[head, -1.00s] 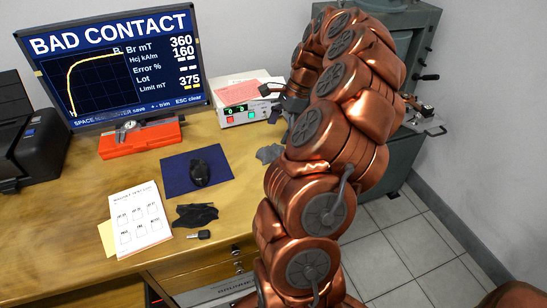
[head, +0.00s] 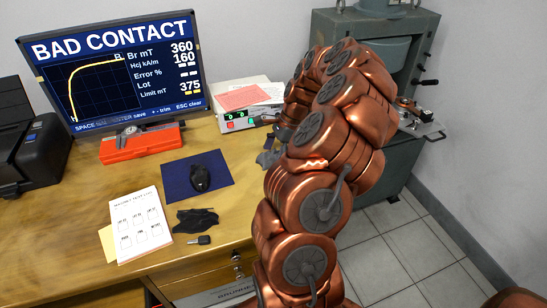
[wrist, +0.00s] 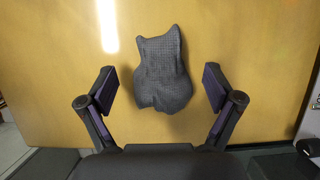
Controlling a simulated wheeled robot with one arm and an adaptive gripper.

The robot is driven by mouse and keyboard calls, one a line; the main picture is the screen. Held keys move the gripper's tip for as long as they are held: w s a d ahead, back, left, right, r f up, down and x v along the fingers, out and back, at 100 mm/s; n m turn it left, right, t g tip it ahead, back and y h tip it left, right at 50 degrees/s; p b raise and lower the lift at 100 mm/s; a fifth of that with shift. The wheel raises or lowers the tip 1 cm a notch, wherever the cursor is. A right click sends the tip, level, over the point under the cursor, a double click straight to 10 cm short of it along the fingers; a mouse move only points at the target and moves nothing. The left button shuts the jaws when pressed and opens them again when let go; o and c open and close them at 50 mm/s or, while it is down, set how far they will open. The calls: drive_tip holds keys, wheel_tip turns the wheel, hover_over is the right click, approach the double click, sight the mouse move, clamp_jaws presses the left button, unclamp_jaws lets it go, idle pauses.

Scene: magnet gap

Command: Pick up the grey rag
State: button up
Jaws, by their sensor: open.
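The grey rag (wrist: 162,70) lies crumpled on the wooden desk, dark grey with a fine woven texture. In the head view a grey patch of it (head: 267,157) shows beside my arm, which hides the rest. My gripper (wrist: 160,80) is open and empty. Its two fingers stand left and right of the rag in the wrist view, with bare desk showing between each finger and the cloth. The gripper's height above the desk is hard to tell. In the head view the gripper (head: 274,135) is partly hidden by my arm.
A blue mat (head: 222,172) with a black mouse (head: 200,178) lies left of the rag. A white instrument box (head: 232,120) stands behind. The desk edge is close to the gripper.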

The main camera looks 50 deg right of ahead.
drive_tip(key=c, duration=1.3)
drive_tip(key=shift+o, duration=0.2)
